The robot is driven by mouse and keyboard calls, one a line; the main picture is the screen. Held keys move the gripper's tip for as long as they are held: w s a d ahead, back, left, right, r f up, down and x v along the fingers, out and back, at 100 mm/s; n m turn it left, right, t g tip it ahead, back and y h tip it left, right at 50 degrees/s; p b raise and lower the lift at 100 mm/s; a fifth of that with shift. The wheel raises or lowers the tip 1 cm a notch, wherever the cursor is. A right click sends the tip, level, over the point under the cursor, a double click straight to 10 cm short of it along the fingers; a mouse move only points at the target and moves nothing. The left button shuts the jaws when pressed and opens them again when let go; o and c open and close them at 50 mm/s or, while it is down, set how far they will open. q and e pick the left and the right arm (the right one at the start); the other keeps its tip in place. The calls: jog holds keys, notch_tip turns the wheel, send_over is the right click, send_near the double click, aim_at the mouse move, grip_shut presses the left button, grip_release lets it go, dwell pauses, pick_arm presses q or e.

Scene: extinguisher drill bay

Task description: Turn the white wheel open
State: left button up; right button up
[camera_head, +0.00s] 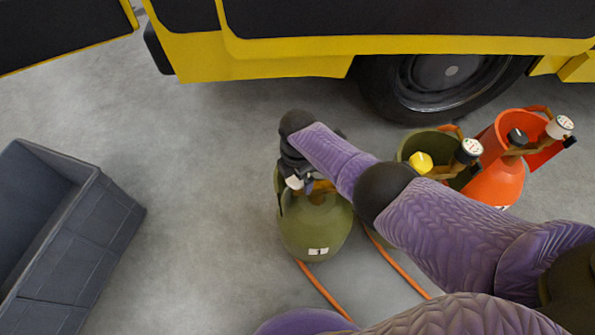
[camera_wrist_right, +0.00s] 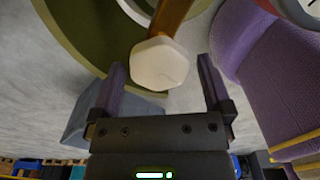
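The white wheel (camera_wrist_right: 160,63) is a faceted knob on a brown-orange valve stem, on top of an olive-green cylinder (camera_head: 316,232) labelled 1. In the head view only a small part of the white wheel (camera_head: 294,182) shows below my right gripper (camera_head: 293,176). In the right wrist view my right gripper (camera_wrist_right: 160,77) is open, with one finger on each side of the wheel. Gaps show between the fingers and the wheel. My left gripper is in neither view.
Right of it stand another olive cylinder (camera_head: 415,144) with a yellow knob (camera_head: 421,162) and an orange-red cylinder (camera_head: 497,181) with a black knob. Orange hoses (camera_head: 325,290) run along the floor. A grey crate (camera_head: 85,245) is at left; a yellow vehicle (camera_head: 290,60) stands behind.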

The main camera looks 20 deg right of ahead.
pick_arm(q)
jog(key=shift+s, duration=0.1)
pick_arm(e)
jog(key=shift+r, duration=0.1)
pick_arm(q)
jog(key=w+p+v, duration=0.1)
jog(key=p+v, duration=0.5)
jog(key=p, duration=0.1)
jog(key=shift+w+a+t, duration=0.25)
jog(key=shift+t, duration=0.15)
pick_arm(e)
notch_tip(320, 180, up, 10)
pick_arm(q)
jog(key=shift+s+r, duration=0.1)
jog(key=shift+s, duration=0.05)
